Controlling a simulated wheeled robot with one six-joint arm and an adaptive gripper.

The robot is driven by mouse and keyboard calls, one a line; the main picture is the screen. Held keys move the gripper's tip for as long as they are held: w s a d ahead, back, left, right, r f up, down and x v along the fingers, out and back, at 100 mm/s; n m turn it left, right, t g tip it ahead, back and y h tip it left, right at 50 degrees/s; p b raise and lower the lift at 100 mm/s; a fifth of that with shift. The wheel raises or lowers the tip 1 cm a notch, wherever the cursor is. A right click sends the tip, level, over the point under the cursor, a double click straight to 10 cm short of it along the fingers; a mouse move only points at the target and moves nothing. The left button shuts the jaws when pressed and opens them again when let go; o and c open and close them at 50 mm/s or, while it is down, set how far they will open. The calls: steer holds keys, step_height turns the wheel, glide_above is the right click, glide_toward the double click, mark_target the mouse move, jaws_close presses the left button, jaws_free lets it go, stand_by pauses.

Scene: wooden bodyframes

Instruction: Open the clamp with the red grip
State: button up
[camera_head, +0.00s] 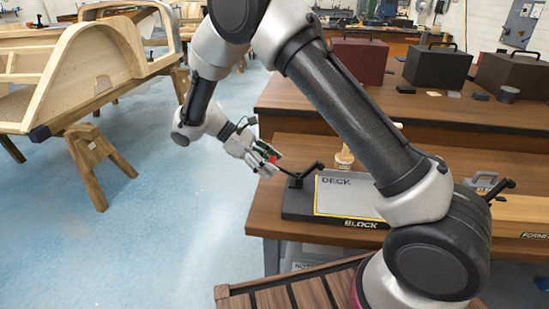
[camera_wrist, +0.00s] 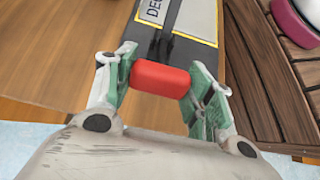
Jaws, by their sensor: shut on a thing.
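The clamp's red grip (camera_wrist: 160,79) sits between the two fingers of my gripper (camera_wrist: 160,88) in the wrist view, and the fingers are shut on it. In the head view my gripper (camera_head: 264,159) is at the left end of the board, and a bit of the red grip (camera_head: 272,159) shows between the fingers. The clamp's black arm (camera_head: 305,174) stands at the board's left end. The dark board marked BLOCK (camera_head: 297,204) lies on the table and bears a grey panel marked DECK (camera_head: 345,197). The clamp's joint is partly hidden.
A second black clamp (camera_head: 497,188) is at the right, partly behind my arm. A wooden bottle-like thing (camera_head: 344,158) stands behind the board. Dark boxes (camera_head: 437,68) stand on the back bench. Open blue floor (camera_head: 160,230) lies to the left.

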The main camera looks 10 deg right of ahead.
steer(key=shift+w+a+f+g+h, duration=0.15)
steer(key=shift+a+f+g+h, duration=0.15)
steer(key=shift+f+h, duration=0.4)
steer(key=shift+a+f, duration=0.15)
steer(key=shift+f, duration=0.4)
steer(key=o, duration=1.5)
steer(key=shift+c, duration=0.2)
steer(key=shift+w, duration=0.1)
steer(key=v, duration=1.2)
